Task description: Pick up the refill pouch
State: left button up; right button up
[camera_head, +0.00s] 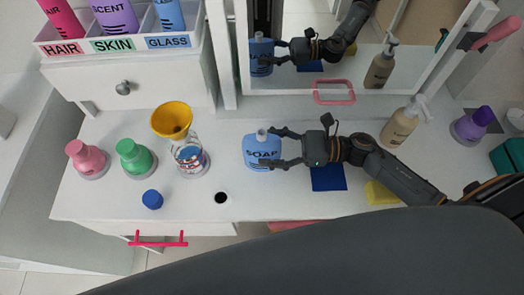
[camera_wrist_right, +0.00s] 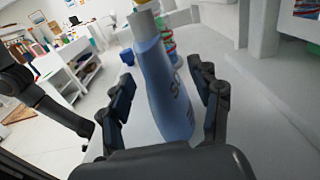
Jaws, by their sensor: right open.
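The blue refill pouch (camera_head: 256,152) marked SOAP, with a pale cap, stands upright on the white counter. In the right wrist view the pouch (camera_wrist_right: 162,80) rises between my fingers, with gaps on both sides in that picture. My right gripper (camera_head: 270,147) is open, its two fingers reaching from the right to either side of the pouch. It also shows in the right wrist view (camera_wrist_right: 166,98). I cannot tell whether a finger touches the pouch.
A clear bottle with a yellow funnel (camera_head: 172,119), a green bottle (camera_head: 133,157) and a pink bottle (camera_head: 84,156) stand left. A tan pump bottle (camera_head: 398,127) and a purple-capped bottle (camera_head: 472,125) stand right. A mirror (camera_head: 310,70) behind reflects my gripper. A blue cap (camera_head: 152,199) lies in front.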

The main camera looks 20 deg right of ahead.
jog(key=shift+x, duration=0.95)
jog(key=shift+c, duration=0.2)
grip_shut()
jog(key=shift+r, duration=0.1)
